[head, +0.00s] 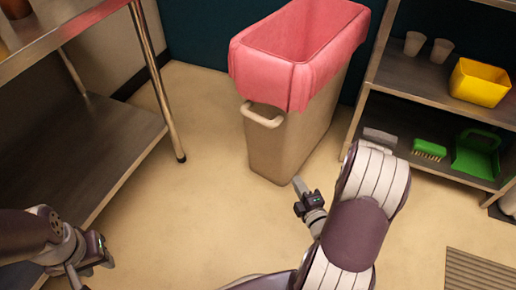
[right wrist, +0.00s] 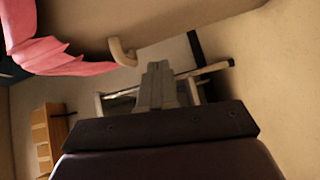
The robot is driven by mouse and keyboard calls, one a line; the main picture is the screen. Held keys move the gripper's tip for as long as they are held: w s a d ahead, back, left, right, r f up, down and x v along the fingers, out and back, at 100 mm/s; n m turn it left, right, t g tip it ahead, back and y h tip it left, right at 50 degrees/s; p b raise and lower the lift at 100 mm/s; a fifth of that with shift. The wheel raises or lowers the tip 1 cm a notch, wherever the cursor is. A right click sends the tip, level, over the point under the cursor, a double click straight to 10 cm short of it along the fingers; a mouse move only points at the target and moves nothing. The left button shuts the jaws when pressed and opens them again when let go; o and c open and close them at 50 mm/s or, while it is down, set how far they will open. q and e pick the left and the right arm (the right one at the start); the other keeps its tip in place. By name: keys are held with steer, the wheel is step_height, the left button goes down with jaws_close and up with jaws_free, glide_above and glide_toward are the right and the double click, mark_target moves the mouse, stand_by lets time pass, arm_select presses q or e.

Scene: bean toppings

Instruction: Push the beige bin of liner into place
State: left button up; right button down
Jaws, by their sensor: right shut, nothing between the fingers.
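The beige bin (head: 290,140) stands upright on the floor by the dark teal wall, with a pink liner (head: 270,68) folded over its rim. Its loop handle (head: 262,117) faces me. My right gripper (head: 298,186) is shut and empty, low by the bin's near bottom corner; I cannot tell if it touches. In the right wrist view the shut fingers (right wrist: 157,72) show below the bin's handle (right wrist: 123,51), with the liner (right wrist: 45,45) at left. My left gripper (head: 74,278) is at the lower left, away from the bin, its fingers partly cut off.
A steel table (head: 110,130) stands at left. A shelf unit (head: 400,110) stands close to the bin's right, holding cups (head: 413,43), a yellow container (head: 480,80), a green brush (head: 429,150) and a green dustpan (head: 477,153). A floor grate (head: 482,268) lies lower right. Floor left of the bin is clear.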

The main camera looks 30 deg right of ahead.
steer(key=r, duration=0.1)
steer(key=n+b, duration=0.1)
steer(key=b, duration=0.4)
glide_toward(289, 140)
steer(key=w+a+f, duration=0.1)
steer(key=w+a, duration=0.1)
steer(key=a, duration=0.1)
steer(key=shift+t, duration=0.3)
steer(key=w+d+b, duration=0.2)
steer(key=w+d, duration=0.1)
steer(key=shift+w+d, duration=0.25)
steer(key=shift+w, duration=0.05)
steer(key=shift+r, duration=0.15)
